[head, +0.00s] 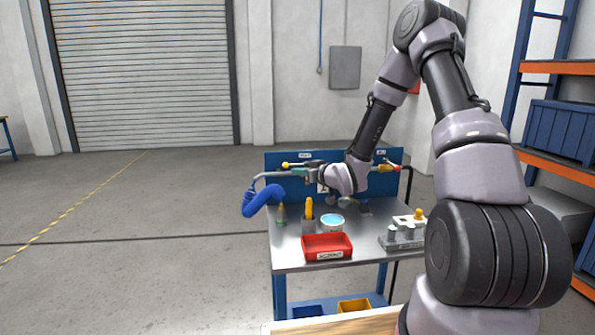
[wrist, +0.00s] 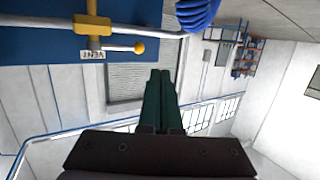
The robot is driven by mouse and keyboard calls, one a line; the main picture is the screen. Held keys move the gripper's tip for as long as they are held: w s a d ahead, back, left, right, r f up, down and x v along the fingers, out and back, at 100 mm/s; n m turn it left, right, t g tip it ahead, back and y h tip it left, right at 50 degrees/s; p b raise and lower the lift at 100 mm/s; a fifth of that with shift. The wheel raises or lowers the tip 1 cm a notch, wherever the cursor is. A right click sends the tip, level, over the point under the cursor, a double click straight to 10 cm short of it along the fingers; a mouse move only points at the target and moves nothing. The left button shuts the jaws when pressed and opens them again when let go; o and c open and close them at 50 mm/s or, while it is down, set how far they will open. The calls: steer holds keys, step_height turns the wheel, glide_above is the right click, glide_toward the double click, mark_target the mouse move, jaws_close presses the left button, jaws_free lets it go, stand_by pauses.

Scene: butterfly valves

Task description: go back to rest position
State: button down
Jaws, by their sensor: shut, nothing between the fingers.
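My gripper (wrist: 160,74) is shut and empty, its two dark green fingers side by side in the wrist view. In the head view my gripper (head: 312,174) is small, in front of the blue valve panel (head: 280,161) at the back of the workbench, and partly hard to make out. In the wrist view a yellow valve (wrist: 92,25) on a pale pipe, with a ball-ended lever (wrist: 139,48) and a VENT label (wrist: 92,56), lies up and left of the fingers, apart from them. The lever (head: 286,165) also shows in the head view.
The workbench (head: 290,257) carries a red tray (head: 327,247), a blue-topped round container (head: 332,222), a grey block with knobs (head: 403,238) and upright tools. A blue hose (head: 262,199) hangs at the panel's left. Shelving (head: 555,68) stands right; floor left is clear.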

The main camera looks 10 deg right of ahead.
steer(key=s+d+r+m+g+h, duration=0.2)
steer(key=s+d+r+m+h, duration=0.15)
steer(key=s+d+r, duration=0.45)
steer(key=s+d+r+m+g+h, duration=0.2)
steer(key=s+d+r+h, duration=0.15)
steer(key=s+r, duration=0.45)
steer(key=s+r+m+g, duration=0.1)
steer(key=s+r, duration=0.3)
steer(key=s, duration=0.6)
steer(key=s+a+r+m+g+y, duration=0.1)
steer(key=s+r+m, duration=0.2)
steer(key=s, duration=0.8)
steer(key=shift+r+g+y, duration=0.3)
steer(key=shift+r+g, duration=0.1)
steer(key=shift+r, duration=0.35)
